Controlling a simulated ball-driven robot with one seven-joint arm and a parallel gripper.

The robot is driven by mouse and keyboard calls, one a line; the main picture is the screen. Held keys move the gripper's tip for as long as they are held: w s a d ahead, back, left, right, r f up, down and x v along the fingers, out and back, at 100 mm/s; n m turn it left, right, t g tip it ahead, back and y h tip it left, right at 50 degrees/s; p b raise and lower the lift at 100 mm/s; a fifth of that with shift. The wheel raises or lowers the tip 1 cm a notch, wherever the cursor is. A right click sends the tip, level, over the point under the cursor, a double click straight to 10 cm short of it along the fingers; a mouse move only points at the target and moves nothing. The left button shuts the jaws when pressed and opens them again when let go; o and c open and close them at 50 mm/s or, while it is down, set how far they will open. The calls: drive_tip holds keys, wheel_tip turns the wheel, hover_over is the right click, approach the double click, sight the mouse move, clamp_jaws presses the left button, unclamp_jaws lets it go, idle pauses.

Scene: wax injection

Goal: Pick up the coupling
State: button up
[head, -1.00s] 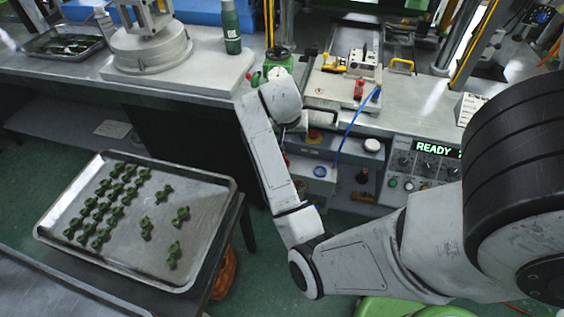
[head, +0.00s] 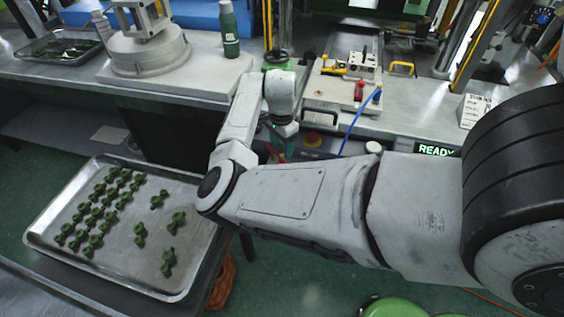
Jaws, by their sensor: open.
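Several small green lobed pieces lie on a metal tray (head: 205,262) at the lower left; they look like the couplings. Many stand close together in rows on the tray's left side. A few lie apart on its right side, such as one green piece (head: 168,262) near the front and another green piece (head: 176,222) behind it. I cannot tell which one is the coupling meant. My arm reaches across the picture, its elbow by the tray's right edge and its wrist beyond, near the bench front. My gripper's jaws are hidden behind my arm.
A long bench (head: 200,98) runs along the back, with a grey round-based stand (head: 145,58), a green bottle (head: 229,30) and another tray (head: 60,47). A machine panel reading READY (head: 436,150) is partly covered by my arm. A blue cable hangs at the bench front.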

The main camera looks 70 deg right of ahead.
sight(281, 155)
drive_tip(key=shift+a+f+p, duration=0.1)
drive_tip(key=shift+f+p, duration=0.2)
drive_tip(key=shift+f, duration=3.1)
drive_tip(key=shift+c, duration=0.3)
clamp_jaws()
